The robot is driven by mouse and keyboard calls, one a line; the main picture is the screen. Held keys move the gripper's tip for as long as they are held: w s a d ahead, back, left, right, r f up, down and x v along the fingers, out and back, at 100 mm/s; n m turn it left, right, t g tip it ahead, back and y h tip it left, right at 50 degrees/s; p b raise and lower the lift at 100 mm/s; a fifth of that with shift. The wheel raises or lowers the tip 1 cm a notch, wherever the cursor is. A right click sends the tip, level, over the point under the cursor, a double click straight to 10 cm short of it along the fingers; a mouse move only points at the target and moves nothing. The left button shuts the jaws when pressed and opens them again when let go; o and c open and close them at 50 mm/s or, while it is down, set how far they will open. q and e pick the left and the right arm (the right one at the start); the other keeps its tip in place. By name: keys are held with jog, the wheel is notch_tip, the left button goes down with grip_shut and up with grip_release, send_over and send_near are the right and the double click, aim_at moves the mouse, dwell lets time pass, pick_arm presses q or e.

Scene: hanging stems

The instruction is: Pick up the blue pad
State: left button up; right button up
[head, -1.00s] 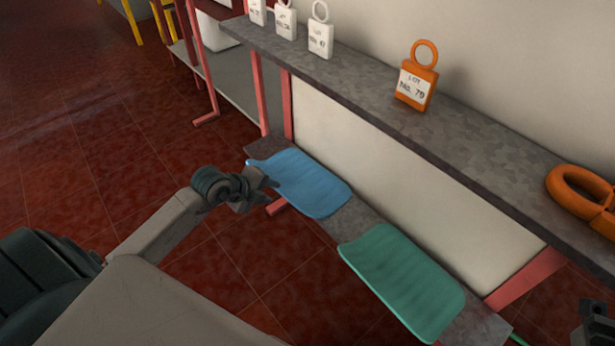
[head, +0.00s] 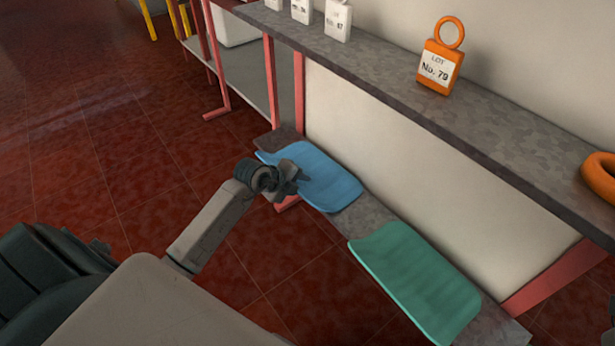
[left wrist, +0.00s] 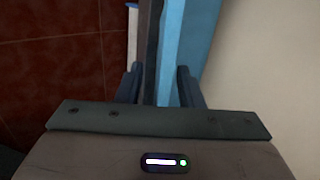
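The blue pad (head: 327,181) lies on the low grey ledge at its left end, in the head view. My left gripper (head: 303,179) is at the pad's near left edge and overlaps it in this view. In the left wrist view the gripper's two fingers (left wrist: 159,85) are apart, with the blue pad's edge (left wrist: 180,50) and a dark edge between them. I cannot tell whether either finger touches the pad. Only a dark sliver at the right border of the head view may belong to my right gripper.
A green pad (head: 415,280) lies further right on the low ledge (head: 362,217). Above runs a grey shelf (head: 400,95) with an orange tag block (head: 440,66), white tag blocks (head: 338,20) and an orange ring (head: 600,178). Red tiled floor is open at left.

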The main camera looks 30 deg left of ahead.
pick_arm(q)
grip_shut()
jog(key=shift+r, duration=0.15)
